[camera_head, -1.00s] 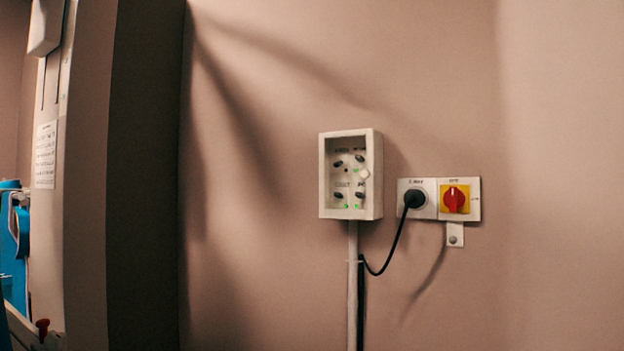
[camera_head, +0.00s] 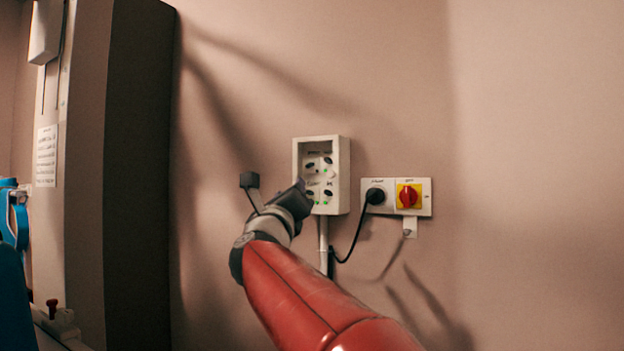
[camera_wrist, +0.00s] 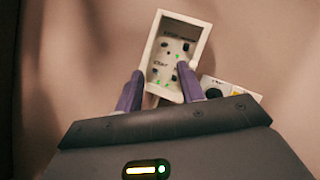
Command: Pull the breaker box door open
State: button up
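My gripper (camera_head: 301,192) is in front of the box's lower left in the head view and hides that corner. In the wrist view the two purple fingers of my gripper (camera_wrist: 160,72) are spread with a gap between them, and the box (camera_wrist: 206,44) lies beyond them. I cannot tell whether a finger touches it.
Right of the box is a white socket plate with a black plug (camera_head: 375,196), its cable hanging down, and a red rotary switch (camera_head: 407,196) on yellow. A conduit (camera_head: 323,235) runs down below the box. A dark tall panel (camera_head: 140,170) stands at left.

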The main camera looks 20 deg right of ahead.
aim_at(330, 174)
jog(key=w+d+r+m+g+h+p, duration=0.1)
jog(key=d+m+g+h, duration=0.1)
jog(key=d+m, duration=0.1)
jog(key=w+d+r+m+g+h+p, duration=0.1)
jog(key=w+d+m+h, duration=0.1)
jog(key=d+m, duration=0.2)
jog(key=w+d+r+m+g+h+p, duration=0.1)
jog(key=d+m+g+h, duration=0.1)
jog(key=d+m, duration=0.1)
jog(key=shift+w+d+r+m+g, duration=0.3)
jog(key=shift+d+r+m, duration=0.1)
jog(key=shift+m, duration=0.1)
grip_shut()
